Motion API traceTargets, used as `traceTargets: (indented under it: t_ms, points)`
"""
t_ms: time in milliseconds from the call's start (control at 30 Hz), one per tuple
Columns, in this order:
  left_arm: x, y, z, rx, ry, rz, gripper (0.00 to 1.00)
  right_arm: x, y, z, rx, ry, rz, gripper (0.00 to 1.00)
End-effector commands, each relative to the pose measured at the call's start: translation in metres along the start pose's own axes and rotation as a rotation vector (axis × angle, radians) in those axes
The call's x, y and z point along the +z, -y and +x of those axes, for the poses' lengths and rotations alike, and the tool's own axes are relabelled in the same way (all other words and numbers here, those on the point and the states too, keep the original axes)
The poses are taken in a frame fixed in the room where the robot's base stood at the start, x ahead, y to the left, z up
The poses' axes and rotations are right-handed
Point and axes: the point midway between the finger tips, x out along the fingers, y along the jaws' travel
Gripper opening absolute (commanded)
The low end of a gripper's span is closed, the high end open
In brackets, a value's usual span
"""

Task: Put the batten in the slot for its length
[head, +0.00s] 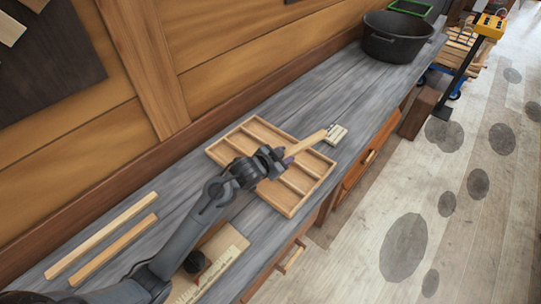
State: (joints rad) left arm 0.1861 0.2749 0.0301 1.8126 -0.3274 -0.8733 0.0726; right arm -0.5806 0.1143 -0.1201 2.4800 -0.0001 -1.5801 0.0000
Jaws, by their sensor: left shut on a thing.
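A pale wooden batten (308,141) is held in my left gripper (284,158), which is shut on it. The batten is above a wooden tray (291,208) with several slots on the grey bench. Its free end points right, toward the tray's far right edge. My left gripper and forearm hide part of the tray's middle. I cannot tell whether the batten touches the tray. Two longer battens, one (100,236) and another (113,250), lie side by side on the bench at left. My right gripper is not in view.
A black pot (392,42) and a green-rimmed container (410,7) stand at the bench's far end. A ruler-like strip (217,270) lies at the near edge. The wall bounds the bench's left side.

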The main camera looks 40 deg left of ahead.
Motion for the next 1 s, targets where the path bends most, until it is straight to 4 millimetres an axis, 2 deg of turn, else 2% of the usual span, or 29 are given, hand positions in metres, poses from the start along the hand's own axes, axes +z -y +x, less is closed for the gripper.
traceTargets:
  t_ms: [467, 1000]
  points:
    - [0.004, 0.004, 0.004, -0.001, 0.001, 0.001, 0.00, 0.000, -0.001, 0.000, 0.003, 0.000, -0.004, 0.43]
    - [0.069, 0.074, 0.058, -0.001, 0.001, 0.000, 0.00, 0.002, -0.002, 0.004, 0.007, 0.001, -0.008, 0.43]
